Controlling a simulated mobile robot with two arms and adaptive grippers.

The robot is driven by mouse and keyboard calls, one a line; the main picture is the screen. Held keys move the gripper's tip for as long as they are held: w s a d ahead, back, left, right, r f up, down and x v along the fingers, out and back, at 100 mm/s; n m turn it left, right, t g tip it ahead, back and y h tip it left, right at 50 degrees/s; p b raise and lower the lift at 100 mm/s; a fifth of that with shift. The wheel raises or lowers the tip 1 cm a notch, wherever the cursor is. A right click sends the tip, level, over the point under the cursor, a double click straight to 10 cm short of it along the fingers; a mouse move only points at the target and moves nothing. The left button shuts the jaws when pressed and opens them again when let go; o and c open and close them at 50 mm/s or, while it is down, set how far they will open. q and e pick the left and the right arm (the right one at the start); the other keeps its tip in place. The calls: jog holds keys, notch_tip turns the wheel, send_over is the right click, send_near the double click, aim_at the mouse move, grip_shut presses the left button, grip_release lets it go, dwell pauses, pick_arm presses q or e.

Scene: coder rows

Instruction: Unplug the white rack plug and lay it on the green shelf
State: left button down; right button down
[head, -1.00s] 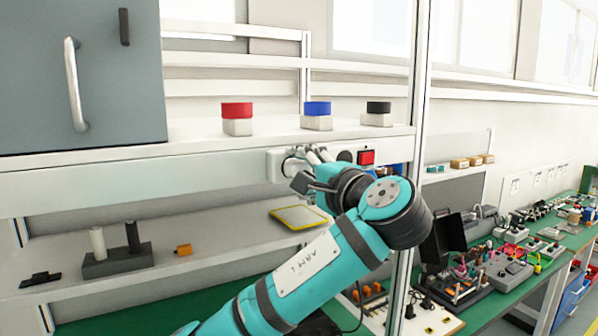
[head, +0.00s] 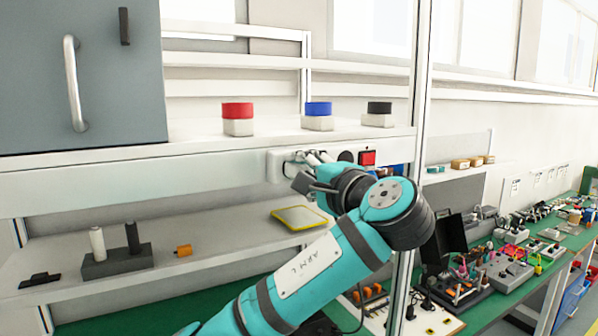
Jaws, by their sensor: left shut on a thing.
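The white rack plug (head: 298,156) is at the white socket block (head: 275,166) on the front face of the upper shelf. My left gripper (head: 312,167) is shut on the plug, right in front of the block. The fingers hide much of the plug, and I cannot tell whether its pins are still in the socket. The green shelf (head: 130,317) shows as a green surface at the bottom, below the white middle shelf. My arm covers part of it. My right gripper is not in view.
Red (head: 238,111), blue (head: 318,109) and black (head: 378,108) capped blocks stand on the upper shelf. A red switch (head: 367,157) sits right of the gripper. The middle shelf holds a yellow-edged tray (head: 299,217) and a grey block with posts (head: 117,261).

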pick_arm(q)
jog(key=shift+d+f, duration=0.1)
jog(key=shift+b+v, duration=0.7)
jog(key=shift+v, duration=1.9)
jog(key=w+a+f+m+t+h+b, duration=0.1)
jog(key=a+f+h+b, duration=0.15)
jog(key=f, duration=0.85)
jog(key=w+a+f+m+t+h+b, duration=0.15)
jog(key=a+f, duration=0.25)
jog(key=f, duration=0.6)
jog(key=w+a+f+m+h+b, duration=0.2)
jog(key=a+f, duration=0.1)
jog(key=f, duration=0.8)
jog(key=s+a+f+h+b, duration=0.1)
jog(key=s+a+f+b, duration=0.15)
jog(key=s+f, duration=0.35)
jog(key=s+a+f+h+b, duration=0.1)
jog(key=s+a+f, duration=0.3)
jog(key=f, duration=0.4)
jog(key=s+a+f+m+h, duration=0.1)
jog(key=s+f, duration=0.1)
jog(key=s, duration=0.5)
jog(key=s+a+f+m+b, duration=0.1)
jog(key=s+f, duration=0.2)
jog(key=s, duration=0.5)
jog(key=shift+s+f+h+b, duration=0.15)
jog(key=shift+s+h+b, duration=0.15)
jog(key=shift+h, duration=0.1)
